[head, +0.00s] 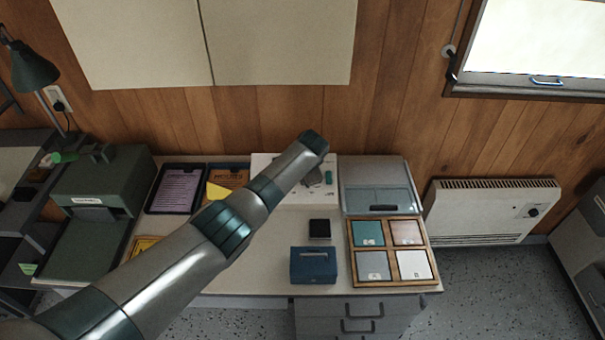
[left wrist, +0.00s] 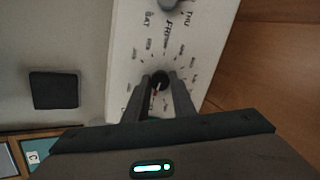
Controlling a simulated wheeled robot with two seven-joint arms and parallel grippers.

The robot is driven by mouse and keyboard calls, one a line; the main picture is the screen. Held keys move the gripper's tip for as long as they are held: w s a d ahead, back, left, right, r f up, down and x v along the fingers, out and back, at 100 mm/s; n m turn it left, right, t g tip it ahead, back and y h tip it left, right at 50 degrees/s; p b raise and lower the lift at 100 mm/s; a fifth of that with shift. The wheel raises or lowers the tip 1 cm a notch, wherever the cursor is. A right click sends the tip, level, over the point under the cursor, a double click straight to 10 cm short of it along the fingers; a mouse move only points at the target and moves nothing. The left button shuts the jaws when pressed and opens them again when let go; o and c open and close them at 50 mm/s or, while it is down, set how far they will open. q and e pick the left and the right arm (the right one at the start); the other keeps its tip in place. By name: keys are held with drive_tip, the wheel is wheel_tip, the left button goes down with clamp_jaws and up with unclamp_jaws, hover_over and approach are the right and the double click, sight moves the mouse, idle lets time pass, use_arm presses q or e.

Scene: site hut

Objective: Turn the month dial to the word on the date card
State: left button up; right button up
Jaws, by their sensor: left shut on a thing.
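The white dial panel (head: 290,163) stands at the back of the desk, partly hidden behind my left arm. In the left wrist view the panel (left wrist: 123,75) carries an upper knob (left wrist: 168,5) with day words such as THU, FRI and SAT around it. Below is a small dark knob (left wrist: 160,80) ringed by small words too blurred to read. My left gripper (left wrist: 161,88) is shut on this lower knob, one finger on each side. In the head view the gripper is mostly hidden by my arm. I cannot make out a date card with a readable word.
A black square block (head: 319,228) and a blue box (head: 313,265) stand in front of the panel. A wooden tray (head: 390,249) with several coloured tiles is at right, below a grey lidded case (head: 375,175). A dark tablet (head: 176,188) and green machine (head: 95,190) are at left.

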use_arm(q)
drive_tip(key=m+p, duration=0.1)
drive_tip(key=m, duration=0.4)
drive_tip(key=shift+t, duration=0.3)
drive_tip(key=o, duration=1.1)
drive_tip(key=shift+c, duration=0.2)
drive_tip(key=shift+r, duration=0.1)
drive_tip(key=shift+s+d+r, duration=0.15)
drive_tip(key=shift+s+r, duration=0.2)
drive_tip(key=shift+r, duration=0.2)
drive_tip(key=b+v, duration=0.1)
drive_tip(key=v, duration=1.5)
drive_tip(key=shift+b, duration=0.35)
